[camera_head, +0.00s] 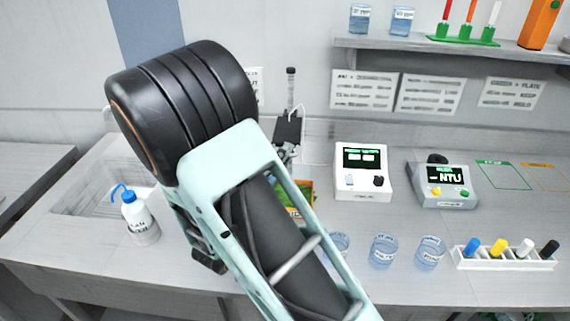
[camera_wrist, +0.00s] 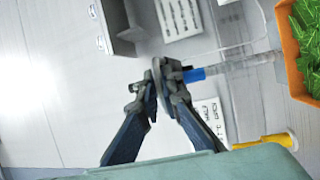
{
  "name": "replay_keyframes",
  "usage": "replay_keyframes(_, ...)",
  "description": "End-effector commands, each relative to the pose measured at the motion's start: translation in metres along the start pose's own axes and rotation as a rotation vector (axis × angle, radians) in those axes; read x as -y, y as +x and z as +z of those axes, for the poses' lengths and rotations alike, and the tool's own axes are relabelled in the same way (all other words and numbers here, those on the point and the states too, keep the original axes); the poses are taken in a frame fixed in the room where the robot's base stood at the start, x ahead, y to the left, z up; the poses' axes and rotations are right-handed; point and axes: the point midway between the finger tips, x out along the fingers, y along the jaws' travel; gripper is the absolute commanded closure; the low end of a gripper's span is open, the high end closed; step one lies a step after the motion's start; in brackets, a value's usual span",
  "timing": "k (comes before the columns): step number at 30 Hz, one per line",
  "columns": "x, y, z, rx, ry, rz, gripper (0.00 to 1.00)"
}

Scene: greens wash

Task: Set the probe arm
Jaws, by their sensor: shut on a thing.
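In the wrist view my gripper (camera_wrist: 164,76) has its two dark fingers closed around a small dark grey part (camera_wrist: 158,70). This part seems to belong to the probe arm, but I cannot tell exactly. A blue piece (camera_wrist: 193,75) and a clear tube-like rod (camera_wrist: 235,67) extend right from the fingertips toward the orange bin of greens (camera_wrist: 290,50). In the head view a black stand (camera_head: 288,130) with an upright rod (camera_head: 291,88) stands behind my arm. My arm covers the gripper there, and the orange bin (camera_head: 305,188) is partly hidden.
A white meter (camera_head: 361,184) and a grey NTU meter (camera_head: 444,198) stand right of the stand. Several clear beakers (camera_head: 383,251) and a white rack of coloured-cap vials (camera_head: 505,264) are in front. A wash bottle (camera_head: 138,215) stands left by the sink (camera_head: 90,203).

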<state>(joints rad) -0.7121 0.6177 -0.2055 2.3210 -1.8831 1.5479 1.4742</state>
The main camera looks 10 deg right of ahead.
Motion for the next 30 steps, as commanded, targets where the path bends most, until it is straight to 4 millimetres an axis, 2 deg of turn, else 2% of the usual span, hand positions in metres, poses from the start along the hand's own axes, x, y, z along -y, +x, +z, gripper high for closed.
replay_keyframes(1,-0.019,0.003,-0.002,0.0,0.007,0.003,1.0)
replay_keyframes(7,-0.046,0.007,-0.003,0.0,0.003,0.002,1.0)
replay_keyframes(18,-0.051,0.008,-0.004,-0.001,0.004,0.009,1.0)
replay_keyframes(19,-0.051,0.008,-0.004,-0.001,0.005,0.009,0.91)
replay_keyframes(23,-0.05,0.008,-0.004,0.0,0.004,0.008,0.77)
replay_keyframes(30,-0.048,0.008,-0.004,0.0,0.002,0.003,0.76)
